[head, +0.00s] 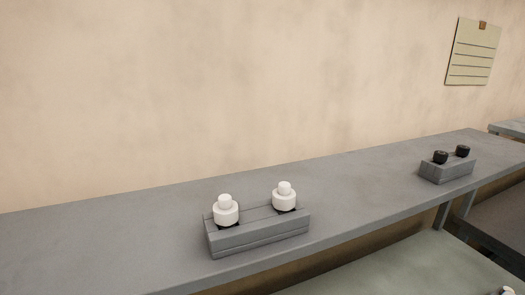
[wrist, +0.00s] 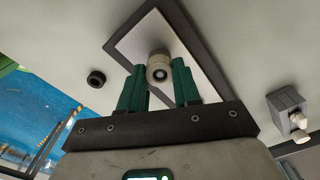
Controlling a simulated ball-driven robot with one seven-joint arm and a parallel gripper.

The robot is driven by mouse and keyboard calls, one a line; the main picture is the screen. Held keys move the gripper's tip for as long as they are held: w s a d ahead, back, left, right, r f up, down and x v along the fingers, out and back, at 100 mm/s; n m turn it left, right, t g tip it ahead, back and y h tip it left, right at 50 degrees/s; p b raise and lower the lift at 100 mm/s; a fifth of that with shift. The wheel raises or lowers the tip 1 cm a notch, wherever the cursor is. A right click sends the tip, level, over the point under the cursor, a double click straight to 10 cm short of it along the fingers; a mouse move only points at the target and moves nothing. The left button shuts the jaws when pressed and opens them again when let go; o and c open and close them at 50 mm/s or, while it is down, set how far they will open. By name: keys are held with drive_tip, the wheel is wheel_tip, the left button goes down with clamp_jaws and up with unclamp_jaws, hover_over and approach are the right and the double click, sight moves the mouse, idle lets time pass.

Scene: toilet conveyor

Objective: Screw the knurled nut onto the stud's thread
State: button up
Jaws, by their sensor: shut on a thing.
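My gripper (wrist: 158,72) shows in the wrist view as two green fingers, one on each side of a pale round piece, which I take to be the knurled nut (wrist: 158,74). The gripper is shut on it. The nut's round end faces the camera. Behind it is a darker round part (wrist: 158,53), perhaps the stud, in front of a white plate with a dark border (wrist: 185,47). How far the nut sits on the thread cannot be seen. The gripper and this nut are not clearly visible in the head view.
In the head view a grey block (head: 258,238) with two white stepped knobs stands on the grey shelf (head: 120,225). A smaller block (head: 447,171) with two black knobs stands farther right. In the wrist view a black ring (wrist: 96,79) lies left of the plate.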

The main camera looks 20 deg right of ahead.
drive_tip(key=m, duration=0.3)
drive_tip(key=shift+b, duration=0.3)
drive_tip(key=m+b, duration=0.1)
drive_tip(key=m, duration=0.1)
drive_tip(key=shift+f+m, duration=0.1)
drive_tip(key=shift+m, duration=0.2)
drive_tip(key=shift+m+b, duration=0.45)
drive_tip(key=shift+m, duration=0.85)
drive_tip(key=m+b, duration=0.1)
drive_tip(key=m, duration=0.2)
drive_tip(key=shift+b, duration=0.35)
drive_tip(key=shift+m+b, duration=0.3)
drive_tip(key=shift+m, duration=0.7)
